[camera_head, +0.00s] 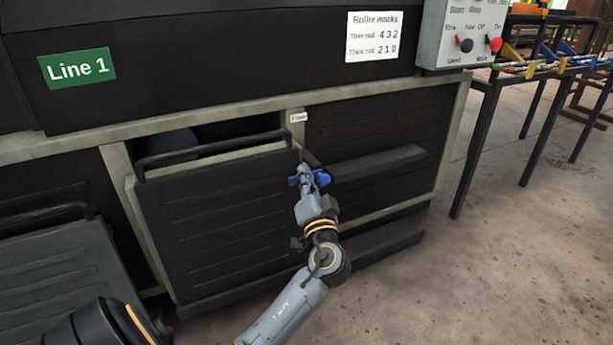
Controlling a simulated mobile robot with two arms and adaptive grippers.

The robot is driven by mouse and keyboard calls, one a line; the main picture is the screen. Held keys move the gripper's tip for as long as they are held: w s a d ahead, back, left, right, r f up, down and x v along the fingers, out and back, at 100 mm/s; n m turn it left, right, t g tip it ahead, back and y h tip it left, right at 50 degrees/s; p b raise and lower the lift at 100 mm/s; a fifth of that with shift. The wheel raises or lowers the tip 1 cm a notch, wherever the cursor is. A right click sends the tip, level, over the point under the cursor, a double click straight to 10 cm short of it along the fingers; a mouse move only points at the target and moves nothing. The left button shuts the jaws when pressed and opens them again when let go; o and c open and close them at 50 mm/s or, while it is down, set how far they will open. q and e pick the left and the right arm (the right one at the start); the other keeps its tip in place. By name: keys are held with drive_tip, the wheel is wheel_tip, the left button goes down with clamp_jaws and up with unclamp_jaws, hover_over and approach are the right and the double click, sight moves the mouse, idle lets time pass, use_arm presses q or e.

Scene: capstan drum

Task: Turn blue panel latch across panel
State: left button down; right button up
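The blue panel latch (321,179) sits at the right edge of the black ribbed panel (215,215), near the pale green post. Blue shows on both sides of my gripper, and its middle is hidden. My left gripper (306,180) is at the latch, its tip overlapping it in the picture. I cannot tell whether the fingers are closed on it. The panel stands in the frame opening, with a dark gap above its top edge. My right gripper is not in view.
A dark ledge (378,163) crosses the panel to the right. A control box (459,35) hangs at the upper right, beside a rack (540,75). Another dark ribbed panel (55,270) leans at the lower left. Concrete floor (480,270) is clear at the right.

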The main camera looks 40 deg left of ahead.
use_arm(q)
drive_tip(key=shift+f, duration=0.45)
drive_tip(key=shift+a+r, duration=0.1)
wheel_tip(320, 180, up, 11)
idle(0.5)
